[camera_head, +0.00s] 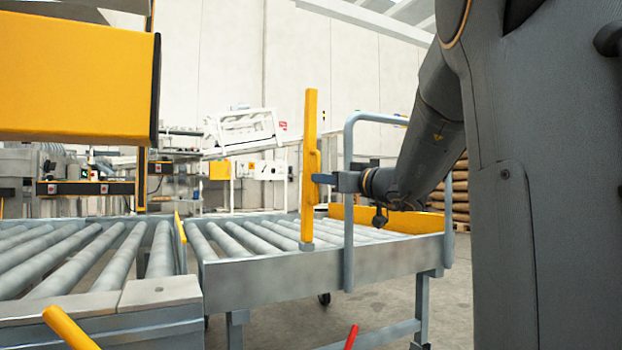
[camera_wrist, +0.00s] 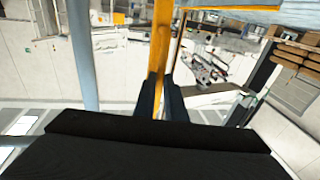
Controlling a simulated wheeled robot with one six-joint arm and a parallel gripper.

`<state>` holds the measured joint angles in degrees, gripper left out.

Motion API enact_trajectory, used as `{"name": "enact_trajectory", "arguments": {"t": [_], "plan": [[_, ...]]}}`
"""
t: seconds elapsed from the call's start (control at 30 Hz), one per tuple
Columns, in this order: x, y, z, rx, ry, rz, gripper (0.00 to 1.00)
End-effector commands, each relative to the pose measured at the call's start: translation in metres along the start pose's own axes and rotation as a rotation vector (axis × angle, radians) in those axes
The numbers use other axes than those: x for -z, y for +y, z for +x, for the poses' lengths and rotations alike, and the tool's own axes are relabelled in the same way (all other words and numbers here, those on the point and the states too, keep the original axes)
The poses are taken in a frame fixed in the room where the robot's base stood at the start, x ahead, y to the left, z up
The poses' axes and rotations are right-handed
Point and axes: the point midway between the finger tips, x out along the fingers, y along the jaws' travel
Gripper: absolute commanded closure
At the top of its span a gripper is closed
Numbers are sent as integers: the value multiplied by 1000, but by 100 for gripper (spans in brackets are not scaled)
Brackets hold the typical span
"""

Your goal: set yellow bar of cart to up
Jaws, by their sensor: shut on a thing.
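The cart (camera_head: 400,262) is a grey roller frame with a metal rail. Its yellow bar (camera_head: 309,130) stands upright at the cart's near side, left of the grey tubular handle (camera_head: 349,200). My gripper (camera_head: 318,178) reaches in from the right and is shut on the yellow bar at about mid-height. In the wrist view the yellow bar (camera_wrist: 160,45) runs between the two dark fingers of my gripper (camera_wrist: 160,90). The part of the bar between the fingers is partly hidden.
A roller conveyor (camera_head: 165,292) stands left of the cart, with a yellow lever (camera_head: 70,328) at its front. A large yellow beam (camera_head: 75,88) fills the upper left. A red-tipped lever (camera_head: 351,336) is low in front.

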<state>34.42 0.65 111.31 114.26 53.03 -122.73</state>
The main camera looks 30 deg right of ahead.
Motion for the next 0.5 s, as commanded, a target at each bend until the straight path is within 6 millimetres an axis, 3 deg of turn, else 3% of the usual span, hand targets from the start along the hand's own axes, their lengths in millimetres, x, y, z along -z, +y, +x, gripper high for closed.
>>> {"name": "enact_trajectory", "arguments": {"t": [0.43, 0.47, 0.5], "plan": [[-2, 4, -4, -2, 5, -3, 100], [-2, 4, -4, -2, 5, -3, 84], [-2, 4, -4, -2, 5, -3, 78]]}}
